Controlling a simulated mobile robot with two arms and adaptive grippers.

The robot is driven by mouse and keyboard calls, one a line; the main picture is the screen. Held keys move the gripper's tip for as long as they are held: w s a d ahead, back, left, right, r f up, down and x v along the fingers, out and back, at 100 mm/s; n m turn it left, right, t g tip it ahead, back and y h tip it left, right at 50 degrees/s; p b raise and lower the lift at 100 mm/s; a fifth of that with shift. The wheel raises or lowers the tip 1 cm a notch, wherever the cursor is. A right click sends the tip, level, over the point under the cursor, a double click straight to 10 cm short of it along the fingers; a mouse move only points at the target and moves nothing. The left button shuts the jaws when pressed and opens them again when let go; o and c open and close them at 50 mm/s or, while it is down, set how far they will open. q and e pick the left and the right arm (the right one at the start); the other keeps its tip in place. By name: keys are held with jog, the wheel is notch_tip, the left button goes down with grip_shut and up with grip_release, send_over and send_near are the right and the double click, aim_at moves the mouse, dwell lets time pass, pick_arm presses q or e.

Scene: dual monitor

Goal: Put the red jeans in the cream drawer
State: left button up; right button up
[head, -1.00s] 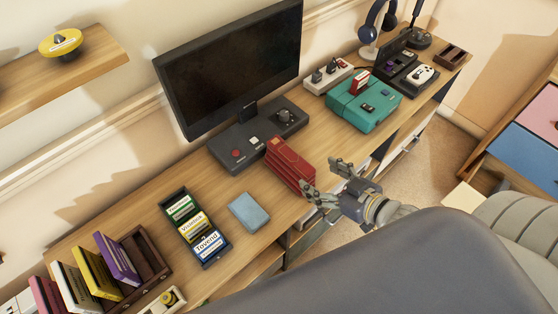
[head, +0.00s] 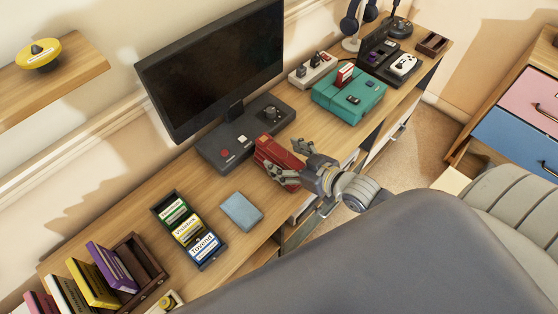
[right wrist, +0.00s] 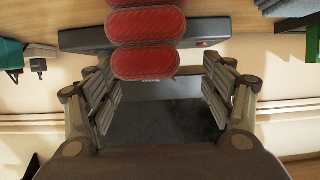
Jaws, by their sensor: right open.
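The red jeans (head: 274,154) lie as a folded red bundle on the desk, in front of the dark control box. In the right wrist view they show as rounded red folds (right wrist: 145,42) at the top, between and beyond the fingers. My right gripper (head: 291,163) is open, with its fingers at the near end of the jeans. Whether they touch the jeans is unclear. A cream panel (head: 452,181) shows below the blue drawer at the right, partly hidden by the chair; I cannot tell whether it is the cream drawer. My left gripper is not in view.
A monitor (head: 215,70) stands behind the control box (head: 243,135). A teal box (head: 347,96) sits to the right on the desk. A blue-grey book (head: 241,210) and a cartridge tray (head: 190,232) lie to the left. The pink (head: 538,95) and blue (head: 510,140) drawers are at far right.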

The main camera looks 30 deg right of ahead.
jog(key=shift+x, duration=1.45)
jog(key=shift+r, duration=0.1)
jog(key=c, duration=1.6)
jog(key=shift+r, duration=0.15)
jog(key=shift+r, duration=0.65)
jog(key=shift+s+a+r, duration=0.1)
jog(key=shift+s+r, duration=0.1)
jog(key=shift+r, duration=0.25)
jog(key=shift+s+a+r, duration=0.1)
jog(key=shift+s+r, duration=0.1)
jog(key=shift+r, duration=0.25)
jog(key=s+a+r+b, duration=0.1)
jog(key=s+a+b, duration=0.1)
jog(key=s, duration=1.2)
jog(key=shift+s+a+r, duration=0.3)
jog(key=shift+s+a, duration=0.1)
jog(key=shift+a, duration=0.05)
